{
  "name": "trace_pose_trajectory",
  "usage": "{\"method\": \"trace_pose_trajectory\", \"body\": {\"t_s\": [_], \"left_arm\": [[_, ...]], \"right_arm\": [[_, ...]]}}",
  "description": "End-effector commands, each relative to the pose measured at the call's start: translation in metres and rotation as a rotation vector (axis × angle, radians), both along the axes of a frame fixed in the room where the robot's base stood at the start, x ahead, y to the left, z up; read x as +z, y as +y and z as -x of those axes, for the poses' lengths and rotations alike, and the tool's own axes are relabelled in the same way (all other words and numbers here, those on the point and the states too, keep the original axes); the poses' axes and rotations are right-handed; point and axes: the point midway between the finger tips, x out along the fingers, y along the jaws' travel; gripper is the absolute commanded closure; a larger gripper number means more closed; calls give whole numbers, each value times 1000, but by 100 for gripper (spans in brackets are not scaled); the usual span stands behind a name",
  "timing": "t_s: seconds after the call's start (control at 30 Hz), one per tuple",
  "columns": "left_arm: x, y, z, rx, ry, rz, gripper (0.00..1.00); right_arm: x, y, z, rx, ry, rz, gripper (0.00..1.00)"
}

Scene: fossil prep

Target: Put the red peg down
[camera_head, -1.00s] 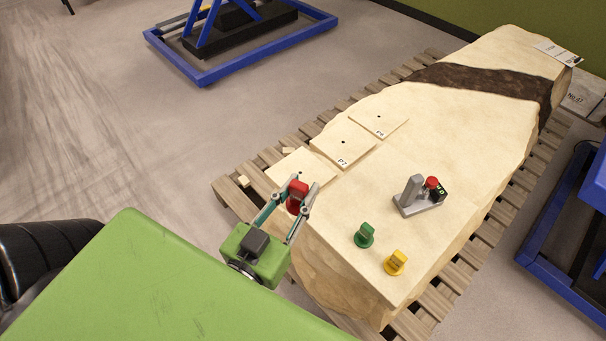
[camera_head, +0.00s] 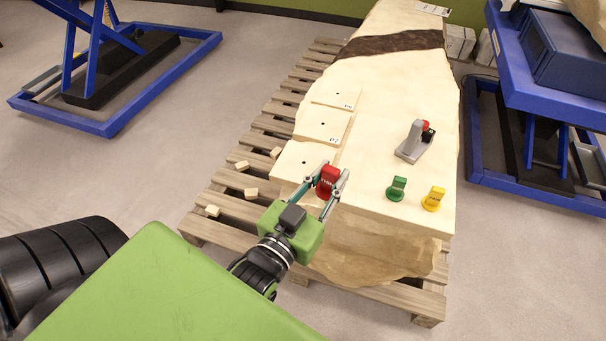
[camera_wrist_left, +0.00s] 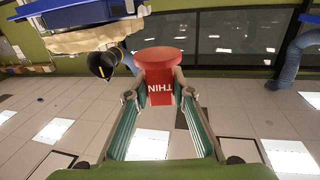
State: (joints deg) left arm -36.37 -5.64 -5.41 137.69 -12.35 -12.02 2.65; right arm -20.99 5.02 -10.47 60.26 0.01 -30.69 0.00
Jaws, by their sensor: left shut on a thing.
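My left gripper (camera_head: 332,186) is shut on the red peg (camera_head: 327,175), which appears in front of the near left edge of the pale stone block (camera_head: 385,215). The left wrist view shows the red peg (camera_wrist_left: 160,72) between the fingertips (camera_wrist_left: 160,94), its round red end away from the palm and its lettering "THIN" upside down. How high it is above the stone is hard to tell. A green peg (camera_head: 397,189) and a yellow peg (camera_head: 433,199) stand upright on the stone to the right. My right gripper is not in view.
A grey fixture with a red top (camera_head: 414,143) stands behind the pegs. The wooden pallet (camera_head: 215,230) carries loose chips. Blue lift stands flank it.

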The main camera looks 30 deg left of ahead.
Motion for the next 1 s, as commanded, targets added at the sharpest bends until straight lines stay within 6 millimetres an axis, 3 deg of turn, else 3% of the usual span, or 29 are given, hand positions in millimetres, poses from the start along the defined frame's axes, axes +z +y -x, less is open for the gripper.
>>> {"method": "trace_pose_trajectory", "body": {"t_s": [0.03,0.1,0.33,0.5,0.77,1.0], "left_arm": [[-18,3,-15,13,-10,-3,99],[-26,9,-32,35,-10,-5,99],[-42,32,-77,127,-9,5,99],[-42,47,-94,184,-12,21,99],[-46,66,-108,213,-11,25,99],[-72,117,-136,214,-10,22,99]], "right_arm": [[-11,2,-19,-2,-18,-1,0],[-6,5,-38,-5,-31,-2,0],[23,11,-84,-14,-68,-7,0],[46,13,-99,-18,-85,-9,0],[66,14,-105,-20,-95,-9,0],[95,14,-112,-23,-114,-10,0]]}}
